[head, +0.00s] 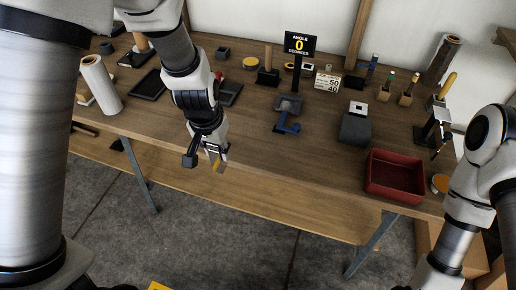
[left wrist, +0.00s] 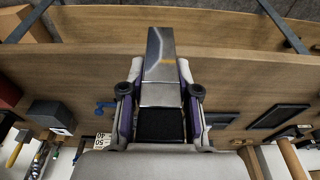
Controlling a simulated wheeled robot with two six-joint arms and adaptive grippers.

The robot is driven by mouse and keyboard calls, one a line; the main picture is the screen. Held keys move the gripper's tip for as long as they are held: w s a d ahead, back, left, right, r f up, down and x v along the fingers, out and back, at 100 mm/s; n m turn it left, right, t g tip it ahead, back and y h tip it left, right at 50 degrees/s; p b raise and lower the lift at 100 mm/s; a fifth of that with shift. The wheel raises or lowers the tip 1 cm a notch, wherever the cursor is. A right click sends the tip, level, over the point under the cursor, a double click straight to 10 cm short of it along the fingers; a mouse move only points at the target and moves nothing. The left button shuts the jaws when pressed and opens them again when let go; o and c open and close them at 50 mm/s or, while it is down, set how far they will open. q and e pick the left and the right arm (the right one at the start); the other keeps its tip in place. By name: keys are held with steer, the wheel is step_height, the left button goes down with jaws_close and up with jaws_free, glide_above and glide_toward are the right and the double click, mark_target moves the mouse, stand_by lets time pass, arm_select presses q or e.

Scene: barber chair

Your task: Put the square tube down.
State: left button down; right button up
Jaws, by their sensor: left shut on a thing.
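My left gripper (head: 214,152) is shut on the square tube (head: 217,163), a short grey metal piece with a yellowish patch. In the left wrist view the tube (left wrist: 160,50) stands out between the two fingers of the gripper (left wrist: 160,88), its far end beyond the fingertips. The gripper points downward near the front edge of the wooden table (head: 250,135). The tube appears held in the air by this edge; its exact height is unclear. My right arm shows at the right of the head view, but its gripper is out of frame.
A sign reading angle 0 degrees (head: 300,44) stands behind a blue-footed fixture (head: 287,124). A grey block (head: 355,127) and a red tray (head: 376,190) are to the right. A white roll (head: 100,84) and dark trays (head: 148,84) are left. Bare tabletop lies between gripper and fixture.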

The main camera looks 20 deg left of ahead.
arm_select(q)
steer(key=w+d+f+p, duration=0.1)
steer(key=w, duration=0.4)
steer(key=w+d+f+p, duration=0.2)
steer(key=w, duration=0.3)
steer(key=w+d+f+p, duration=0.1)
steer(key=w+d+p, duration=0.1)
steer(key=w, duration=0.3)
steer(key=shift+d+f, duration=0.25)
steer(key=shift+f, duration=0.35)
steer(key=c, duration=0.8)
jaws_free()
steer(key=shift+c, duration=0.2)
